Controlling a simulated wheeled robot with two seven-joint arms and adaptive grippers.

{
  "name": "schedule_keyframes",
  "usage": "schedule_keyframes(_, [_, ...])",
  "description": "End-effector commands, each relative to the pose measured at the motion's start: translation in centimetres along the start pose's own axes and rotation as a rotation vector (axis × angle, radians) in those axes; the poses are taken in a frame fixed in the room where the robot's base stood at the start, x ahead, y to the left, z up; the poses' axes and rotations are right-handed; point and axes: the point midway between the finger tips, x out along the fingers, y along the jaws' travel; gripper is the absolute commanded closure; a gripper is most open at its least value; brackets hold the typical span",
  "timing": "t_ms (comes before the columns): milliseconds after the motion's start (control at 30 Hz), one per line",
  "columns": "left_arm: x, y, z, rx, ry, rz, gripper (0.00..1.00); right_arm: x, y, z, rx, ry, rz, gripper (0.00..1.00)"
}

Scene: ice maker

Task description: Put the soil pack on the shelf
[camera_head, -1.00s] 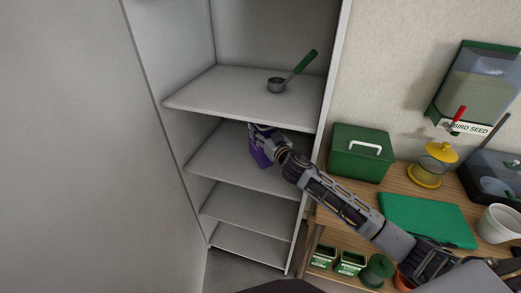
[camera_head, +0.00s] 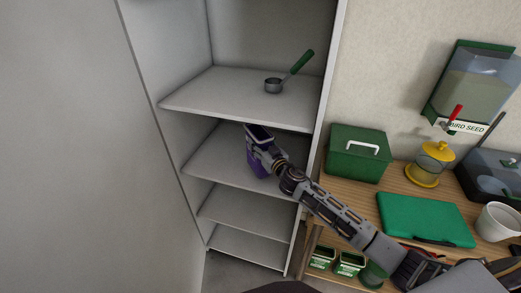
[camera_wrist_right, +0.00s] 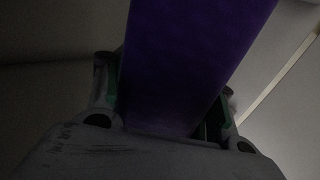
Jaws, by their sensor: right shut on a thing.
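The soil pack (camera_head: 257,159) is a purple pack with a dark and pale top end. In the head view it is at the second shelf (camera_head: 212,166) from the top of those visible, below the upper shelf board. My right gripper (camera_head: 269,160) is shut on the pack, and the pack also fills the middle of the right wrist view (camera_wrist_right: 190,60) between the two fingers (camera_wrist_right: 165,105). I cannot tell whether the pack's bottom touches the shelf board. My left gripper is not in view.
A metal scoop (camera_head: 275,85) with a green handle lies on the upper shelf. The cabinet's side panel (camera_head: 322,110) stands close to my right arm. A workbench on the right holds a green toolbox (camera_head: 357,155), a green case (camera_head: 425,220) and a yellow-lidded feeder (camera_head: 432,160).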

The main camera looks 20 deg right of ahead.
Motion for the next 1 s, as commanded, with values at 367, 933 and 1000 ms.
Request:
schedule_keyframes(367, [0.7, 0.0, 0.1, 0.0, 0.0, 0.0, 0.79, 0.0, 0.0, 2.8, 0.001, 0.001, 0.0, 0.96])
schedule_keyframes(933, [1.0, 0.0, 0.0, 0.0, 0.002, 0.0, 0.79, 0.0, 0.0, 3.2, 0.0, -0.001, 0.0, 0.35])
schedule_keyframes(1000, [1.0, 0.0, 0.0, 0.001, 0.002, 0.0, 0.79, 0.0, 0.0, 3.2, 0.0, -0.001, 0.0, 0.26])
